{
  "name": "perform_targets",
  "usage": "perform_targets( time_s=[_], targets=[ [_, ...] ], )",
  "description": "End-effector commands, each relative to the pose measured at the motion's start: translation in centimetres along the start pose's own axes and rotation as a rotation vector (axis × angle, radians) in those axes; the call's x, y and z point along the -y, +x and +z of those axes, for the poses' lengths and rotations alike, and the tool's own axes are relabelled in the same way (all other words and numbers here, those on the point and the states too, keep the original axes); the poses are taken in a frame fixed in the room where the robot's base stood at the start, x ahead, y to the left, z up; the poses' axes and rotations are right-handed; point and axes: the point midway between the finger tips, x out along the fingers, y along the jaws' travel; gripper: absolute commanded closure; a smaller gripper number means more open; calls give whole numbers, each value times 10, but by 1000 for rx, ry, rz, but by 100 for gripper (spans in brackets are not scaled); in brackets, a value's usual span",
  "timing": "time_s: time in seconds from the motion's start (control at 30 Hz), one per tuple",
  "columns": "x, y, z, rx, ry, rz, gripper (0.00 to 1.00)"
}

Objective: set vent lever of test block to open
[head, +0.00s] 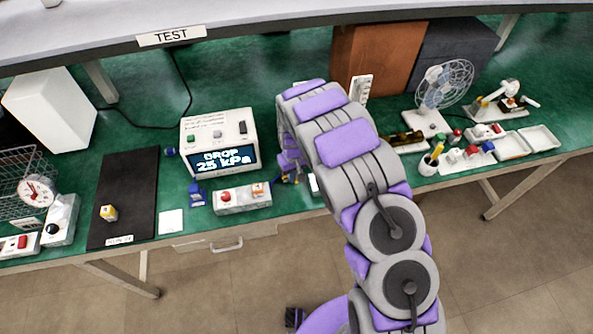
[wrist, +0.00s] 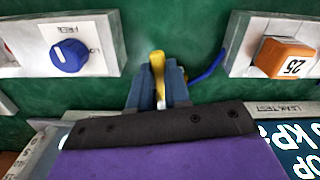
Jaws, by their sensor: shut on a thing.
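My gripper (wrist: 158,92) is shut on a narrow yellow piece (wrist: 157,62), which sticks out past the blue fingertips in the wrist view. Its base is hidden, and I cannot tell whether it is the vent lever or how it is set. A blue cord (wrist: 208,70) runs beside it. To the left is a white block with a blue knob (wrist: 68,54). To the right is a white block with an orange cube marked 25 (wrist: 283,57). In the head view my gripper (head: 290,173) is low over the bench, right of the white block (head: 242,200), and its tips are partly hidden.
A white display box (head: 218,140) reading DROP 25 kPa stands behind the white block. A black mat (head: 125,190) with a small yellow cube (head: 108,212) is at left. A fan (head: 443,88), a pen cup (head: 430,163) and trays (head: 540,137) stand at right.

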Motion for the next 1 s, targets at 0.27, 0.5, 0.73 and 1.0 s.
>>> perform_targets(
  time_s=[0.27,0.5,0.73,1.0],
  targets=[
    [16,1,2,12,261,0,100],
    [26,2,-2,12,467,1,100],
    [34,2,-6,12,612,3,100],
    [39,3,-9,13,703,5,100]
  ],
)
